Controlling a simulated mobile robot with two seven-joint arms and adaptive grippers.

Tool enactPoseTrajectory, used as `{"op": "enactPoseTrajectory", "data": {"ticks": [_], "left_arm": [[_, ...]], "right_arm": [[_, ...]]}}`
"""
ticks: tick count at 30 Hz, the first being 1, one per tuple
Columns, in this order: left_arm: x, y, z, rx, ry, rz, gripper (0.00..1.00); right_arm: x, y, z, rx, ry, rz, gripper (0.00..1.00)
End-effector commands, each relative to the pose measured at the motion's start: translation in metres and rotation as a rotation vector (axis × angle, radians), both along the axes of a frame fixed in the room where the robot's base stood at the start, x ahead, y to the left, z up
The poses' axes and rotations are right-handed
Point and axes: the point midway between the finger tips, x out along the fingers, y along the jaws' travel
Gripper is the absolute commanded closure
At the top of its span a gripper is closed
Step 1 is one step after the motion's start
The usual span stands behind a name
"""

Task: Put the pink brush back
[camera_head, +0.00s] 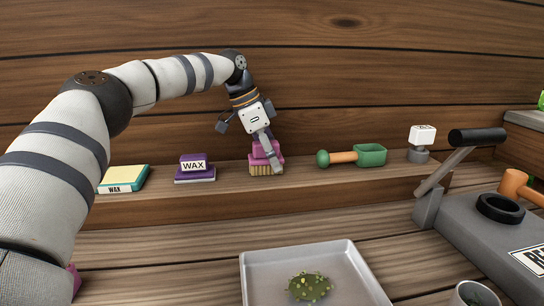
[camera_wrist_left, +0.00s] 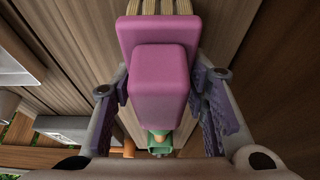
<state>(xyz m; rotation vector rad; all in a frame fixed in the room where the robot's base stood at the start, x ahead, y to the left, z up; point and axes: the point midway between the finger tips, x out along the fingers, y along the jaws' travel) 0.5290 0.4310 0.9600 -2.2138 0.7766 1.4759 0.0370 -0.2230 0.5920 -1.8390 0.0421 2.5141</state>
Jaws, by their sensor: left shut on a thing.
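The pink brush (camera_head: 265,160) has a pink handle and block with pale tan bristles below. It is upright at the long wooden shelf (camera_head: 215,197) along the back wall, between the purple wax box and the green scoop. Its bristles appear at shelf-top level; I cannot tell whether they touch. My left gripper (camera_head: 258,148) comes down over it from above and is shut on its handle. In the left wrist view the pink brush (camera_wrist_left: 160,85) stands between the two fingers of the left gripper (camera_wrist_left: 163,98). My right gripper is not in view.
On the shelf are a yellow-teal wax box (camera_head: 123,179), a purple wax box (camera_head: 194,167), a green scoop (camera_head: 370,155) and a white-topped stamp (camera_head: 421,142). A metal tray (camera_head: 355,283) holding a green lump (camera_head: 310,287) is in front. A grey lever machine (camera_head: 470,240) stands right.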

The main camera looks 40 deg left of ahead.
Motion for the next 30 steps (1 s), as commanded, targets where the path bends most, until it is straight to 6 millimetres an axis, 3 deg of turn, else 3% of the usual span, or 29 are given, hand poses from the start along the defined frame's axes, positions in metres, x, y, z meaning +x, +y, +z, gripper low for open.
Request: {"op": "enactPoseTrajectory", "data": {"ticks": [7,8,10,21,30], "left_arm": [[0.000,0.000,-0.002,0.000,0.002,0.001,1.00],[0.000,0.000,-0.002,0.000,0.002,0.001,0.52],[0.000,0.000,-0.002,0.000,0.001,0.001,0.39],[0.001,0.000,-0.010,0.000,0.007,0.000,0.39],[-0.030,0.014,0.071,0.001,-0.007,0.002,0.39]], "right_arm": [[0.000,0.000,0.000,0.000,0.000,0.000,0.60],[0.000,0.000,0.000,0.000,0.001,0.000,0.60],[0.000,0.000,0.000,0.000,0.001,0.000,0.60],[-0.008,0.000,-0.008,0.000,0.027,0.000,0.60],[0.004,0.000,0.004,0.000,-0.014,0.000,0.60]]}}
